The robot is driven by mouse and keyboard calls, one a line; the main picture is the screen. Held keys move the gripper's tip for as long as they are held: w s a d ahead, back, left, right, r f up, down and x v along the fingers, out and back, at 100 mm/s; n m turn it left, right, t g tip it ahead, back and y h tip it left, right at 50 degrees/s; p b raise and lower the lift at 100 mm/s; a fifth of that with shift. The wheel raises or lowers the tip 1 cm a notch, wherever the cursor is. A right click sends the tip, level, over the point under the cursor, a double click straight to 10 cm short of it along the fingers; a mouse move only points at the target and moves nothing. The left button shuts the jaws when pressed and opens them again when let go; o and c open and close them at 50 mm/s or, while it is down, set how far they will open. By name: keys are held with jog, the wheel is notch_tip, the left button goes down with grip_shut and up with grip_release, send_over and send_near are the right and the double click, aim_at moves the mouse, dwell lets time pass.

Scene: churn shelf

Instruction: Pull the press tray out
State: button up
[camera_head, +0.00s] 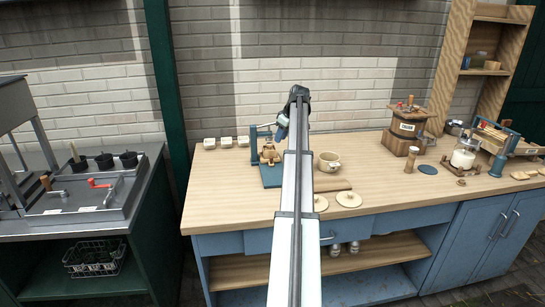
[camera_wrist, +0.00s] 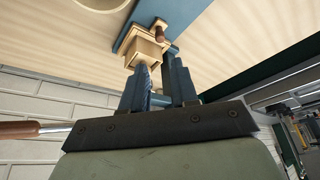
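The press stands at the left of the wooden bench, with a blue frame (camera_head: 253,136) and a blue base (camera_head: 272,177). A small wooden box (camera_head: 269,155) sits in it; I cannot clearly tell the tray from the box. In the wrist view the box (camera_wrist: 148,52) rests on a thin wooden piece beside a brown knob (camera_wrist: 161,30), over the blue base (camera_wrist: 185,14). My gripper (camera_head: 282,124) is above and just right of the press. In the wrist view my gripper (camera_wrist: 160,80) has its fingers apart, close to the box. A blue part shows between or behind them.
A bowl (camera_head: 329,161), a flat board (camera_head: 333,185) and two pale discs (camera_head: 348,199) lie right of the press. A wooden grinder (camera_head: 408,125) and a glass jar (camera_head: 463,155) stand farther right.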

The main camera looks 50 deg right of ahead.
jog(key=x, duration=1.2)
grip_shut()
dwell(0.3)
